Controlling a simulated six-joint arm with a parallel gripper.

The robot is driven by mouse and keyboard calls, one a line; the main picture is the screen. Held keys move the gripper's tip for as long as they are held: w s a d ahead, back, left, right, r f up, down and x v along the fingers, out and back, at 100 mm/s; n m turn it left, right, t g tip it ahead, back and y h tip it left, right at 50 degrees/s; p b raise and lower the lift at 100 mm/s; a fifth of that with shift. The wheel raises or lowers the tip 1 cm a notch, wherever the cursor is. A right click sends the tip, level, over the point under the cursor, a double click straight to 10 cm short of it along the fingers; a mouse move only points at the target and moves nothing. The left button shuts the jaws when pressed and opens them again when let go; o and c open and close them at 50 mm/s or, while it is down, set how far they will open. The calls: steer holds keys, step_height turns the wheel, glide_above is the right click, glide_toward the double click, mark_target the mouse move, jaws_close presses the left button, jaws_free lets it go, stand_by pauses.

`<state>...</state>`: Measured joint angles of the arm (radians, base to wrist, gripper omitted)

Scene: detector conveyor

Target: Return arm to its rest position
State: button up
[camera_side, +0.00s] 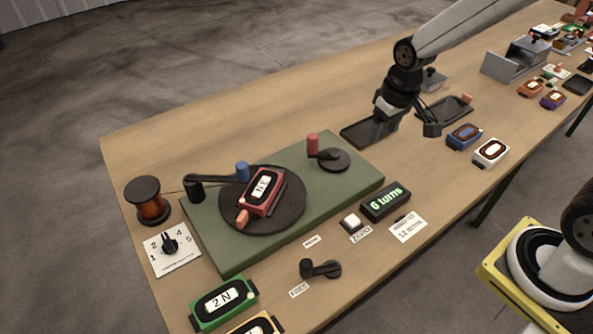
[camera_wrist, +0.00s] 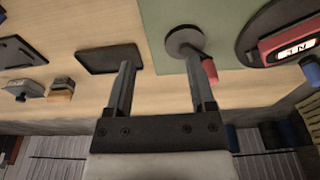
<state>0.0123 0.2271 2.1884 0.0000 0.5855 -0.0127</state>
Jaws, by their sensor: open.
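My gripper (camera_side: 411,119) hangs above the wooden table, over the dark trays to the right of the green board. In the wrist view my gripper (camera_wrist: 157,68) shows two fingers spread wide apart with nothing between them. A red detector (camera_side: 262,192) sits on the dark round turntable (camera_side: 284,214) of the green board (camera_side: 222,255). Part of that red detector also shows at the right of the wrist view (camera_wrist: 290,47). A crank with a red knob (camera_side: 313,145) stands on the board's far right corner.
A dark tray (camera_side: 357,135) lies below my gripper, and another tray (camera_side: 458,107) is beside it. Blue (camera_side: 464,136) and white (camera_side: 491,152) detectors lie to the right. A spool (camera_side: 148,203), a numbered dial (camera_side: 172,255) and a green detector (camera_side: 222,304) are at the left. The table's far left is clear.

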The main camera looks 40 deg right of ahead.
steer(key=s+f+t, duration=0.1)
steer(key=s, duration=0.8)
steer(key=shift+a+f, duration=0.25)
steer(key=shift+f, duration=0.05)
steer(key=shift+o, duration=0.4)
step_height(320, 180, up, 7)
steer(key=g, duration=0.3)
glide_above(313, 136)
steer(key=shift+r, duration=0.15)
steer(key=shift+f, duration=6.5)
